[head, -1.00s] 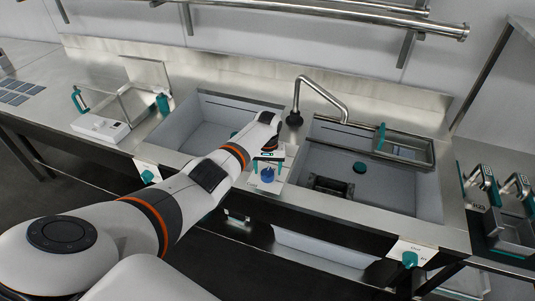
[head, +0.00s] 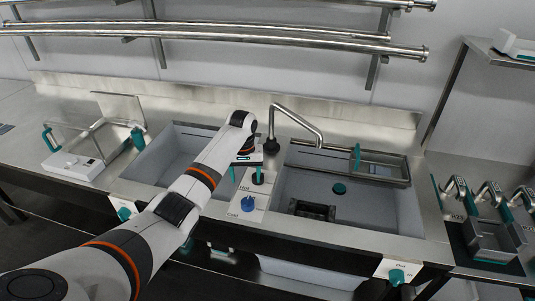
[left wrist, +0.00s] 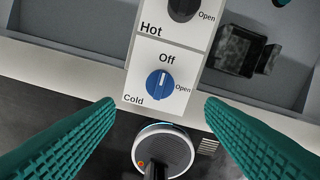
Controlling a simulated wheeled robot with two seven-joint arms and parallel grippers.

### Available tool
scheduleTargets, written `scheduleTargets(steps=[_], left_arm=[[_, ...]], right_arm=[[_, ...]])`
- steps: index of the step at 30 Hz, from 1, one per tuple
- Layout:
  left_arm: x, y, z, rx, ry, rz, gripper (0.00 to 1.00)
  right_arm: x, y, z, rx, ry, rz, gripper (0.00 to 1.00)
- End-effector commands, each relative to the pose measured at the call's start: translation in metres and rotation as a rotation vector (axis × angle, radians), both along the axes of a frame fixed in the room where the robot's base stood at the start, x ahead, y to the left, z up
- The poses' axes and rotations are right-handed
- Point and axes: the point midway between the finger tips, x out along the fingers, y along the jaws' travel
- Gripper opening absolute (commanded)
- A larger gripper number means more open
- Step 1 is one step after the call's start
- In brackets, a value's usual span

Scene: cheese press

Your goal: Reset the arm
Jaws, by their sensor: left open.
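My left arm reaches in over the sink. Its gripper (head: 246,174) is open and empty above the tap control panel between the two basins. In the left wrist view the teal fingers (left wrist: 160,103) stand wide apart, with nothing between them. The blue Cold knob (head: 248,204) shows between and beyond them in the wrist view (left wrist: 160,85), its white mark pointing at "Off". The dark Hot knob (left wrist: 183,9) is partly cut off by the wrist view's top edge. The fingers do not appear to touch either knob. My right gripper is not in view.
A metal faucet (head: 300,120) rises behind the panel. The right basin (head: 375,205) holds a black square part (head: 312,208); a wire-edged tray (head: 380,165) spans its back. A white device with a clear lid (head: 75,165) stands left. Metal moulds (head: 495,240) stand right. Rails run above.

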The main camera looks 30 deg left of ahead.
Motion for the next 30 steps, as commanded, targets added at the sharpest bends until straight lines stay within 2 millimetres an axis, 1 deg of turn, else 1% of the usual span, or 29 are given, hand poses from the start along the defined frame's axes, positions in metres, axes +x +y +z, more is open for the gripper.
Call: scheduleTargets(steps=[4,6,8,11,12,14,15,17,18,19,20,21,24,27,30], left_arm=[[0.000,0.000,0.000,0.000,0.000,0.000,0.64],[-0.002,-0.002,-0.004,0.003,0.001,-0.010,0.64],[-0.007,-0.008,-0.013,0.010,-0.001,-0.036,0.64],[-0.027,-0.029,-0.039,0.030,-0.010,-0.121,0.64],[-0.040,-0.041,-0.053,0.039,-0.018,-0.168,0.64],[-0.063,-0.060,-0.072,0.051,-0.032,-0.245,0.64],[-0.081,-0.073,-0.083,0.056,-0.047,-0.298,0.64],[-0.110,-0.092,-0.097,0.061,-0.070,-0.370,0.64],[-0.130,-0.104,-0.103,0.062,-0.086,-0.415,0.64],[-0.145,-0.113,-0.106,0.063,-0.098,-0.446,0.64],[-0.161,-0.121,-0.109,0.062,-0.111,-0.475,0.64],[-0.182,-0.131,-0.109,0.062,-0.131,-0.510,0.64],[-0.226,-0.148,-0.105,0.062,-0.172,-0.573,0.64],[-0.257,-0.158,-0.095,0.062,-0.204,-0.611,0.64],[-0.282,-0.164,-0.085,0.064,-0.228,-0.635,0.64]], right_arm=[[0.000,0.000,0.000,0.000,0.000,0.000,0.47],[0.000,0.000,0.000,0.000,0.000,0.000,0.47],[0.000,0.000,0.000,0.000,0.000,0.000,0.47],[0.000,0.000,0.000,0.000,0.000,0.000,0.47],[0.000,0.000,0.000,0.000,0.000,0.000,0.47],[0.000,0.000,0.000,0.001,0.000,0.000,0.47],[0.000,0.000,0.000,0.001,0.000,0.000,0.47],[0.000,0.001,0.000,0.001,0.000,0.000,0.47],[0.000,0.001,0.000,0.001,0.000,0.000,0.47],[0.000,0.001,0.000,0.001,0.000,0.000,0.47],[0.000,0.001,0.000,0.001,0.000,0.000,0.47],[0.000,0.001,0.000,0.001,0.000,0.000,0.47],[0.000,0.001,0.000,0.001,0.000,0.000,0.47],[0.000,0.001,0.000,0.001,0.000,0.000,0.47],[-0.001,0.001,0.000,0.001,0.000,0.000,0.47]])
